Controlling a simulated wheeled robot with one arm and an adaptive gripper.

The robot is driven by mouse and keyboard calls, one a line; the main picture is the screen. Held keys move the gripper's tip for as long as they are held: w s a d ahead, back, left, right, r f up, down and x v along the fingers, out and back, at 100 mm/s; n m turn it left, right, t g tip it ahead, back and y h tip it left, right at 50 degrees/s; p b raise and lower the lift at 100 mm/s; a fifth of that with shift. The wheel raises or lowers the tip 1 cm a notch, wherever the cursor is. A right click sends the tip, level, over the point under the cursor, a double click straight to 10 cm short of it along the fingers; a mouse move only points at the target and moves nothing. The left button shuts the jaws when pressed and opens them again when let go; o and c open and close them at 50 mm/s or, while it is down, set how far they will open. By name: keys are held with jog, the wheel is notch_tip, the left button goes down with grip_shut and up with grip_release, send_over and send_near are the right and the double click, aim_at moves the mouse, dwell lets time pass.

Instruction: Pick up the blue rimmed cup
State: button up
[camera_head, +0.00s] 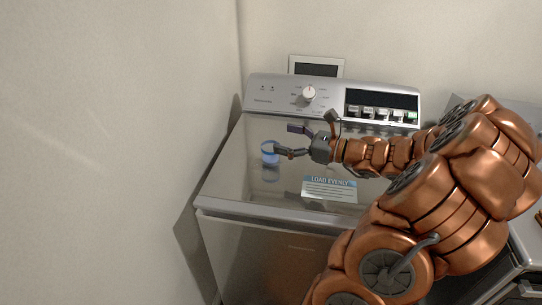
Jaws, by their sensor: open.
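A small cup with a blue rim (268,147) stands on the left part of the washer's glass lid, with its reflection below it. My gripper (283,139) reaches in from the right and points left. Its fingers are spread apart. The lower finger's tip is close beside the cup's right side, and I cannot tell if it touches. The upper finger is above and to the right of the cup.
The washer lid (235,185) is mostly clear, with a "LOAD EVENLY" label (330,188) near its front. The control panel with a knob (309,93) rises behind. A wall stands close on the left. Another appliance (528,240) is at the right.

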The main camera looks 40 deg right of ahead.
jog(key=d+m+t+h, duration=0.1)
jog(key=d+m, duration=0.1)
jog(key=d, duration=0.1)
jog(key=p, duration=0.1)
send_near(277, 163)
jog(key=w+r, duration=0.4)
jog(key=shift+a, duration=0.4)
jog(key=shift+w+a+f, duration=0.1)
jog(key=shift+w+f, duration=0.05)
jog(key=shift+p+x, duration=1.05)
jog(key=shift+x, duration=2)
jog(key=shift+w+a, duration=0.2)
jog(key=shift+w, duration=0.35)
jog(key=c, duration=1.2)
